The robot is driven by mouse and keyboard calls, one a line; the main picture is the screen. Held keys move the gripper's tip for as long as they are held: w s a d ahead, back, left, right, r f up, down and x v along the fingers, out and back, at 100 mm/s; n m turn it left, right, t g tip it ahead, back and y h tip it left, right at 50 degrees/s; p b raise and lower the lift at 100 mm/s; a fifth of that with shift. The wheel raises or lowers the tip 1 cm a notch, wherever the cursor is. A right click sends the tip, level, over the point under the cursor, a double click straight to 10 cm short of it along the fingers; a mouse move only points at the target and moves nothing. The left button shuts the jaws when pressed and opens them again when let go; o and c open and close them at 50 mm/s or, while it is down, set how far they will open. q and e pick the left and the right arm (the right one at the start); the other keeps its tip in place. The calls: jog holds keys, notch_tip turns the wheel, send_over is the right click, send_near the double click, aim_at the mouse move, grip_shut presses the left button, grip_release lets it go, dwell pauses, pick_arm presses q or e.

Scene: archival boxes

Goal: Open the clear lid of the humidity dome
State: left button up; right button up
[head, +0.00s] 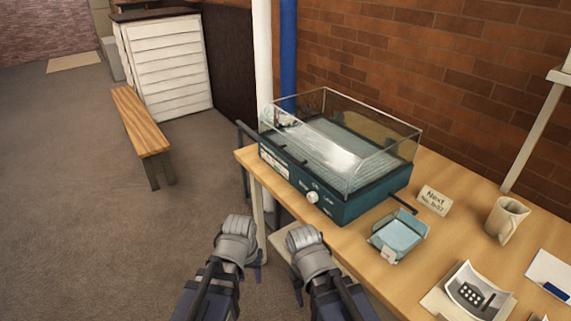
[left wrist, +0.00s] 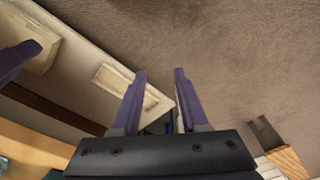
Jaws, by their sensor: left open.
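The humidity dome is a teal box (head: 330,208) with a clear lid (head: 375,165), standing on the wooden table's left end in the head view. The lid sits down on the base, closed. A pale round knob (head: 312,197) is on the box's front. My left gripper (head: 256,264) is in front of the table's left end, below and apart from the box. It is open and empty in the left wrist view (left wrist: 160,72), pointing over the floor. My right gripper (head: 298,290) is beside it, mostly hidden by its own wrist; its jaw opening does not show.
On the table (head: 445,258) right of the dome are a blue tray-like item (head: 398,236), a small sign (head: 434,200), a beige mug (head: 506,219) and a dark-keyed device (head: 470,292). A brick wall stands behind. A bench (head: 140,118) is at left; the floor between is clear.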

pick_arm(q)
jog(key=w+f+n+t+h+b, duration=0.2)
jog(key=w+f+t+b, duration=0.1)
jog(key=w+f+b, duration=0.4)
jog(key=n+t, duration=1.5)
jog(key=n, duration=0.2)
send_near(287, 156)
jog(key=w, duration=0.3)
jog(key=shift+h, duration=0.4)
jog(key=shift+w+d+r, duration=0.1)
jog(key=shift+w+d, duration=0.1)
jog(key=shift+w, duration=1.05)
jog(key=shift+w+d+r, duration=0.1)
jog(key=shift+w+d, duration=0.1)
jog(key=shift+w, duration=1.05)
jog(key=shift+w+d+r, duration=0.15)
jog(key=shift+w, duration=1.15)
grip_shut()
